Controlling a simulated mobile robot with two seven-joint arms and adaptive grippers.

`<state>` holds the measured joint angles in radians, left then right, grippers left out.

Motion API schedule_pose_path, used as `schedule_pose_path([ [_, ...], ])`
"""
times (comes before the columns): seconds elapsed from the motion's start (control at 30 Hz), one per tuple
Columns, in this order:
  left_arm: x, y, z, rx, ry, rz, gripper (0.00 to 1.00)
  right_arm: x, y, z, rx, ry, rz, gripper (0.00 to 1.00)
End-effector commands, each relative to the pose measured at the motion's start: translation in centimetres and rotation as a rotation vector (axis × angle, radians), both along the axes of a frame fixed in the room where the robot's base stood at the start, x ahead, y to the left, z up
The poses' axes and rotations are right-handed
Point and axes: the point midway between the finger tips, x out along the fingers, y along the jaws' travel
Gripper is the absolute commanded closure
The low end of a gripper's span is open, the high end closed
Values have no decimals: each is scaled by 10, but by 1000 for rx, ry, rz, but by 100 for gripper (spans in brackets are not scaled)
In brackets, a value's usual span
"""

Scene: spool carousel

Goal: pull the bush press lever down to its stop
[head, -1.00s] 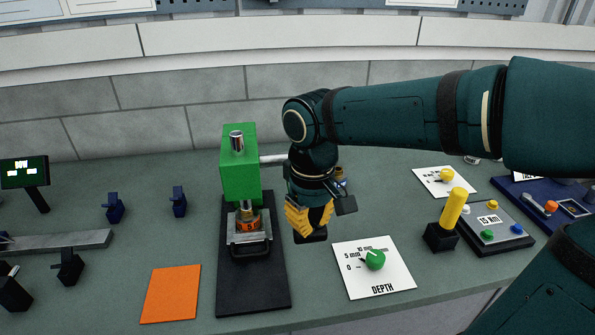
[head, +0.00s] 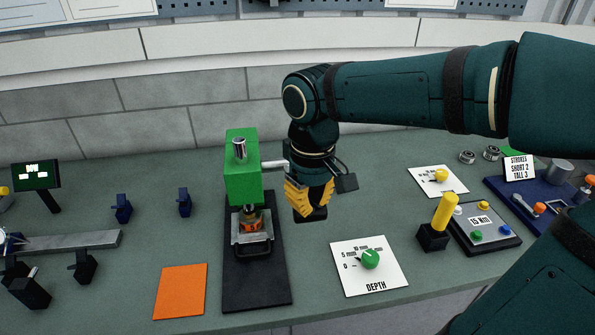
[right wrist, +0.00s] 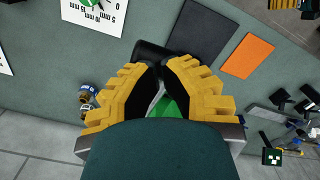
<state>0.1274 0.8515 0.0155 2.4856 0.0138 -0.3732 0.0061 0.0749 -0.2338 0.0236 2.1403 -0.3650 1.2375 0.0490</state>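The bush press has a green head (head: 242,180) with a silver ram on top and stands on a black base (head: 255,290). A grey metal fixture with an orange and brass part (head: 252,220) sits under the head. The lever's pale rod (head: 274,165) leaves the head's right side. My right gripper (head: 311,208) has its yellow fingers closed in around the lever's black grip (head: 318,214). In the right wrist view the fingertips nearly meet at the grip (right wrist: 150,53). Part of my left gripper (right wrist: 287,5) seems to show at the top right corner there, cut off.
A depth card with a green knob (head: 370,258) lies right of the press. An orange mat (head: 180,291) lies to its left. A yellow-topped post (head: 444,212), a button box (head: 480,221) and a blue tray (head: 530,214) are farther right.

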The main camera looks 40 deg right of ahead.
Motion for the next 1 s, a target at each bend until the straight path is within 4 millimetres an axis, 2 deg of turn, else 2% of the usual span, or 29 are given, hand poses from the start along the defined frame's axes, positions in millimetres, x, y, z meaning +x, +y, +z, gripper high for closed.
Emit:
schedule_pose_path([
  [0.03, 0, 0, 9, 0, 0, 0, 25, 1, 0, 9, 0, 0, 0, 100],
  [0.1, 0, 0, 15, 0, -1, 0, 25, 2, -1, 15, 0, 1, 0, 100],
  [0.37, 0, 0, 18, 0, 0, 0, 25, 3, -2, 20, 0, 1, 0, 100],
  [0.6, 0, 0, 39, 0, 0, 0, 25, 8, -5, 42, 0, 0, -1, 100],
  [0.87, 0, 0, 43, 0, 0, 0, 25, 10, -5, 46, 0, 0, -1, 100],
  [1.0, 0, 0, 53, 0, 0, 0, 25, 10, -5, 58, 0, 0, 0, 100],
])
